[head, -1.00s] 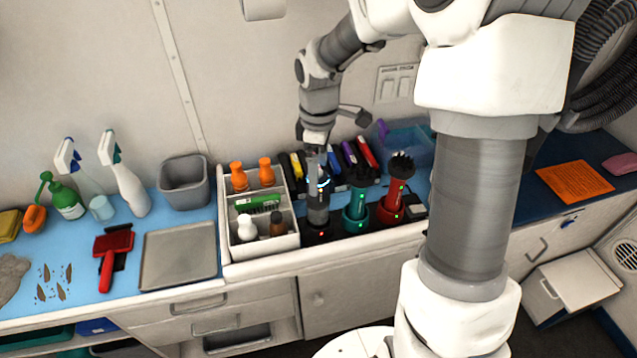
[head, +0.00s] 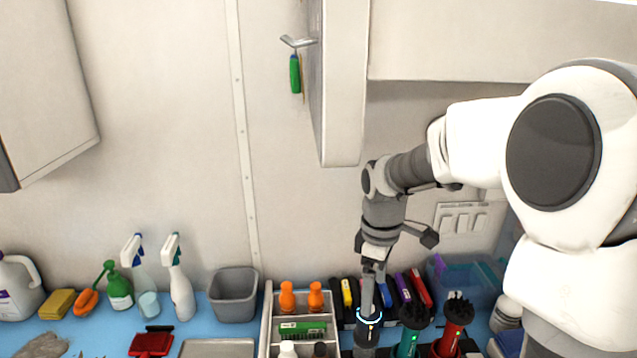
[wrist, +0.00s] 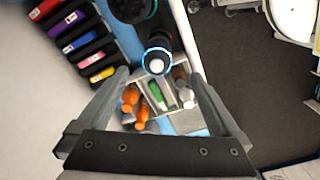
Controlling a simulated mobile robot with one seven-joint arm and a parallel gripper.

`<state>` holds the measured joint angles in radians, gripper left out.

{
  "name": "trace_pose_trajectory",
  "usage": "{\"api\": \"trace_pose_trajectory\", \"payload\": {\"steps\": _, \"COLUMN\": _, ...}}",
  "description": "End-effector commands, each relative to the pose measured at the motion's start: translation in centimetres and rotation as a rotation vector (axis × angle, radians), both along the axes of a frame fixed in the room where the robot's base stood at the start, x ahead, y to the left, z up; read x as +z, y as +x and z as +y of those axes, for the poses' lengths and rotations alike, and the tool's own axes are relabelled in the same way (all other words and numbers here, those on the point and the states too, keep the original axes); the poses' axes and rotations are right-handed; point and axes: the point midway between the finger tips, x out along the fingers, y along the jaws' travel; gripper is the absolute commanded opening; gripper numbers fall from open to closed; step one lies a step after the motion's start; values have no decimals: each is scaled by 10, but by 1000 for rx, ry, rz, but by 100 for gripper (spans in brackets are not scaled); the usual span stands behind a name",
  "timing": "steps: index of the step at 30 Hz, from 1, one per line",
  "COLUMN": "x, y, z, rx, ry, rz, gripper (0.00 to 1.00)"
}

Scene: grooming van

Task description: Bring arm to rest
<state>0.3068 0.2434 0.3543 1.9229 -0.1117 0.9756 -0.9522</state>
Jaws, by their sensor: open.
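My gripper (head: 369,288) points down over the left end of a row of grooming tools. Its two fingers stand apart in the wrist view (wrist: 157,85), with nothing gripped between them. A dark tool with a lit blue ring (head: 367,334) stands upright just below the fingertips; its round top also shows in the wrist view (wrist: 156,62). Whether a finger touches it cannot be told. My arm is bent, reaching forward and down from the right side of the head view.
Beside the dark tool stand a green tool (head: 411,318) and a red tool (head: 455,325). A white caddy (head: 267,325) with bottles is to the left. Coloured-label cases (head: 405,290) line the wall behind. A wall cabinet (head: 343,80) hangs above the arm.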

Motion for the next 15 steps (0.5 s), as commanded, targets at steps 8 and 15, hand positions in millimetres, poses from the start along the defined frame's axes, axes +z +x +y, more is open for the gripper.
{"api": "trace_pose_trajectory", "payload": {"steps": 8, "x": 48, "y": -49, "z": 0, "rx": -267, "ry": -29, "rz": -113, "gripper": 100}}
{"api": "trace_pose_trajectory", "payload": {"steps": 15, "x": 79, "y": -95, "z": 0, "rx": -510, "ry": 0, "rz": -230, "gripper": 100}}
